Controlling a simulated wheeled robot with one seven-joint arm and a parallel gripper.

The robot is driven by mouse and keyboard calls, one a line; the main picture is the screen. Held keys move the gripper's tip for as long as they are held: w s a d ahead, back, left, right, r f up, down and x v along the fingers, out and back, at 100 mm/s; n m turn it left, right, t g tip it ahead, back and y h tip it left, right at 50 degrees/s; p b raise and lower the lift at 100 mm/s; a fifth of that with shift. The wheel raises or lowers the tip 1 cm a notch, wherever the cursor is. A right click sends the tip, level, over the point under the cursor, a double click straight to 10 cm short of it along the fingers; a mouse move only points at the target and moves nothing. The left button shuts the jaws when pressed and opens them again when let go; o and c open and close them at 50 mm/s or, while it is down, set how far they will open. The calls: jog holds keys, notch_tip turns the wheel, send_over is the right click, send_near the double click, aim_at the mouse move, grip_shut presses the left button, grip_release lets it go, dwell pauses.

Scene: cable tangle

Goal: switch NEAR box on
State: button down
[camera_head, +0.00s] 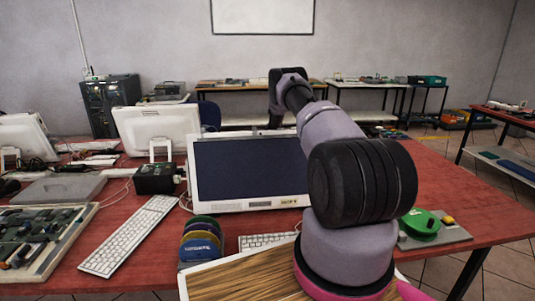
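A small black box (155,178) sits on the red table, left of the middle monitor, with a cable near its right side. I cannot read a label on it or tell its switch state, so I cannot tell whether it is the NEAR box. My arm rises from the bottom right of centre and reaches forward above the monitor. It covers part of the table behind it. My gripper is not visible past the arm's far dark joint.
A monitor (240,170) stands mid-table, with a white keyboard (130,235) to its left. A board of parts (38,240) lies at far left. Coloured discs (201,240) stand in front. A green reel (421,222) lies on a grey plate at right.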

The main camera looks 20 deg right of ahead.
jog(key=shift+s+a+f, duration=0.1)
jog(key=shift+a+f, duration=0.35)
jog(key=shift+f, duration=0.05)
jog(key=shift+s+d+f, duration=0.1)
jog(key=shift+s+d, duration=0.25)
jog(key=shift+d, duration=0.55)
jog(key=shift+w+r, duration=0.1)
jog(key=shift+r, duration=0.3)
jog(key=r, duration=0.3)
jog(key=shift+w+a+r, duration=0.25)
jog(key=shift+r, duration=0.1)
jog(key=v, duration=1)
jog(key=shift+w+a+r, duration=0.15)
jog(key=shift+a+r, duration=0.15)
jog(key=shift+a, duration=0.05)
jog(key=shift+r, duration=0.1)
